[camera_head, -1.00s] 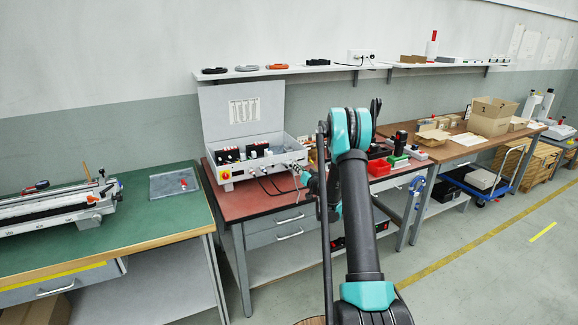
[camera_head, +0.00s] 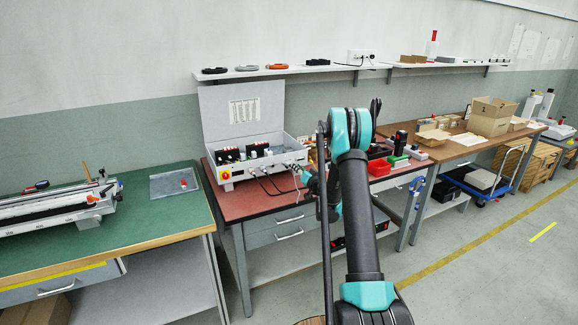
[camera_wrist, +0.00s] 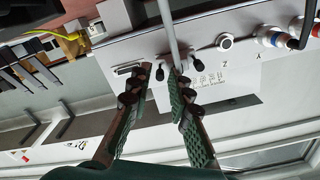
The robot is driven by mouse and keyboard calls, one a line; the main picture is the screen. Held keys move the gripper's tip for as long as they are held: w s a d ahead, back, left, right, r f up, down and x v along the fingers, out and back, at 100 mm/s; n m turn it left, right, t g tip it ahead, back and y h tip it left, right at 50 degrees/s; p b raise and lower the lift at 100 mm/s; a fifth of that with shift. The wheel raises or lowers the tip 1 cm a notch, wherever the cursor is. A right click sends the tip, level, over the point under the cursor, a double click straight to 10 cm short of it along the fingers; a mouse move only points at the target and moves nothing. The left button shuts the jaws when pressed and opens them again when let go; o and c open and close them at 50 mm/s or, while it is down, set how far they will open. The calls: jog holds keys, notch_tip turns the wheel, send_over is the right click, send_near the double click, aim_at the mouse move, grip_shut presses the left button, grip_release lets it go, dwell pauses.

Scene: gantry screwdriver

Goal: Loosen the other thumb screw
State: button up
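In the wrist view, a grey cable runs to a connector (camera_wrist: 177,66) on the pale panel of the case, with a black thumb screw on either side. The left thumb screw (camera_wrist: 160,72) lies between my two fingertips, with visible gaps. The right thumb screw (camera_wrist: 195,72) is outside, just right of my right finger. My gripper (camera_wrist: 157,78) is open, and its right fingertip is close to the connector; whether it touches cannot be told. In the head view, the open case (camera_head: 240,176) stands on the red-topped bench, and my arm hides much of the gripper.
An empty-looking socket (camera_wrist: 128,69) is left of the thumb screws. The red bench top (camera_head: 240,205) is clear in front of the case apart from black cables.

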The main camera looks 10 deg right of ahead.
jog(key=m, duration=1.3)
jog(key=shift+m, duration=0.3)
jog(key=m, duration=1.3)
jog(key=shift+m, duration=0.4)
